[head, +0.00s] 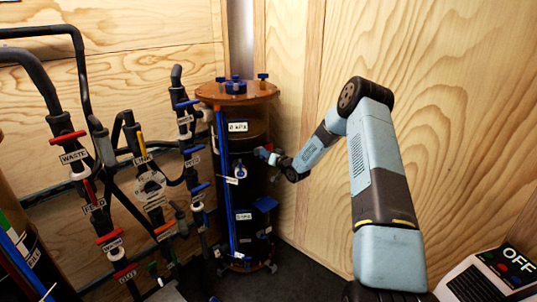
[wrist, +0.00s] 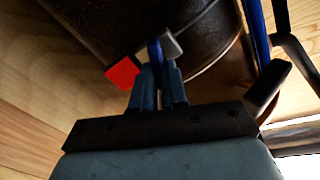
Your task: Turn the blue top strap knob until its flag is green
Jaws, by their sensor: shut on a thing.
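In the wrist view, the blue strap knob (wrist: 155,50) sits against the dark tank wall, between the fingertips of my gripper (wrist: 159,70). The two fingers are shut on it. A red flag (wrist: 122,72) shows just left of the fingers, and a grey block (wrist: 173,44) is on the right of the knob. In the head view, my gripper (head: 272,157) reaches the right side of the tall dark filter tank (head: 258,190) at its upper part. The knob is small there and partly hidden by the gripper.
The tank has a copper-coloured lid (head: 258,92) with blue knobs. A lower blue part (head: 265,204) juts from its right side. Left of it stand labelled pipes with red, orange and blue valve handles (head: 67,138). An OFF box (head: 490,275) is at lower right. Wooden walls close in behind.

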